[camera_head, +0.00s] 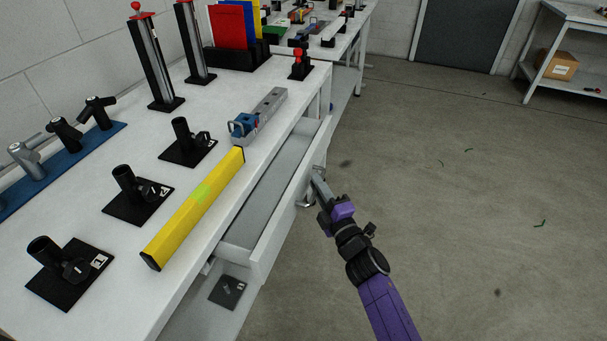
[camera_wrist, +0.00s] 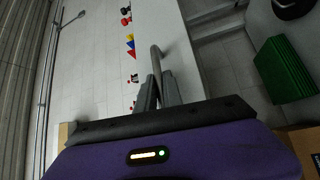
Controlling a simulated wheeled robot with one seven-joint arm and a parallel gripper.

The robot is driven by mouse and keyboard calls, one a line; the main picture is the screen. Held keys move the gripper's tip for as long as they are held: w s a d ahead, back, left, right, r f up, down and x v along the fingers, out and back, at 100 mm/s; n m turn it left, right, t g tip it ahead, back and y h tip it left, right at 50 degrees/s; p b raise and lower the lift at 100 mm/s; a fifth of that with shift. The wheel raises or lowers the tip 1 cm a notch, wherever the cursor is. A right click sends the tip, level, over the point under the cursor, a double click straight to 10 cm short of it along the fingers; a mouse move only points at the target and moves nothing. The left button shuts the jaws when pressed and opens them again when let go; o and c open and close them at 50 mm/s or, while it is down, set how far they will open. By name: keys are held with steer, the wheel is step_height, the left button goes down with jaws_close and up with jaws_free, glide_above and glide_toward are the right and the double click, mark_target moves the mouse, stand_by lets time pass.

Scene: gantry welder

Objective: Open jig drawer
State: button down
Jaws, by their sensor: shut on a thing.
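The jig drawer (camera_head: 286,205) is under the front edge of the white workbench. It stands pulled out, and its long grey inside shows and looks empty. My gripper (camera_head: 318,178) is at the outer face of the drawer front. In the wrist view, my gripper (camera_wrist: 158,80) has its two fingers closed on the curved metal drawer handle (camera_wrist: 155,58). In the head view the fingers hide much of the handle.
On the workbench (camera_head: 90,225) lie a yellow beam (camera_head: 195,208) and a grey clamped bar (camera_head: 262,116), near the drawer side. Several black stands are behind them. A lower shelf holds a dark plate (camera_head: 227,291).

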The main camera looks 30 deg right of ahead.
steer(key=s+d+p, duration=0.5)
steer(key=s+d, duration=0.3)
steer(key=shift+s+d, duration=0.4)
steer(key=shift+f, duration=0.1)
steer(key=c, duration=1.8)
jaws_free()
steer(key=shift+o, duration=0.2)
steer(key=s+f, duration=0.1)
steer(key=s, duration=0.6)
steer(key=shift+s, duration=0.35)
